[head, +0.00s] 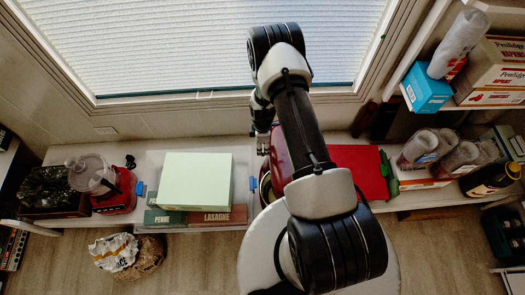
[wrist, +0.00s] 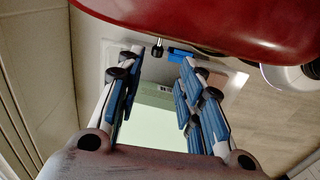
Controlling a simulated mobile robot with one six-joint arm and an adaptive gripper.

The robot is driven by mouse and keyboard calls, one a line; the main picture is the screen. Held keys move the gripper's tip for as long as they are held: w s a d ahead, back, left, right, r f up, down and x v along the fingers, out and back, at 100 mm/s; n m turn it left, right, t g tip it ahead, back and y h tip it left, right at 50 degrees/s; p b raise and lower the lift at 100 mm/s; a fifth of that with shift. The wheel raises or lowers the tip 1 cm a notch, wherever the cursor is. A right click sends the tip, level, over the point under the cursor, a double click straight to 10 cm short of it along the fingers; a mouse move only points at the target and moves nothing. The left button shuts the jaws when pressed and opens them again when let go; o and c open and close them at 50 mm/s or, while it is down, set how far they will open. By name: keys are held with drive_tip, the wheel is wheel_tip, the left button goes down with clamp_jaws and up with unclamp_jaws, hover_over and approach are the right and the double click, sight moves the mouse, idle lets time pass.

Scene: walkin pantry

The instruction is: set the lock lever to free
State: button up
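A glossy red appliance body (wrist: 190,18) fills the top of the wrist view. A small black-tipped lever knob (wrist: 157,49) hangs at its lower edge, probably the lock lever; its setting cannot be read. My gripper (wrist: 159,62) is open and empty, its two blue-padded fingers apart on either side below the knob, with no contact visible. In the head view the red appliance (head: 278,160) stands on the counter, mostly hidden behind my arm. My gripper (head: 263,143) is at its upper left side there, and the lever cannot be made out.
A clear bin (head: 152,168) with a pale green box (head: 196,181) stands left of the appliance. A red food processor (head: 117,190) is farther left. A red board (head: 360,171) lies to the right. The window (head: 200,45) is behind.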

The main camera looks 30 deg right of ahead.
wheel_tip(320, 180, up, 6)
drive_tip(key=shift+f, duration=0.2)
idle(0.4)
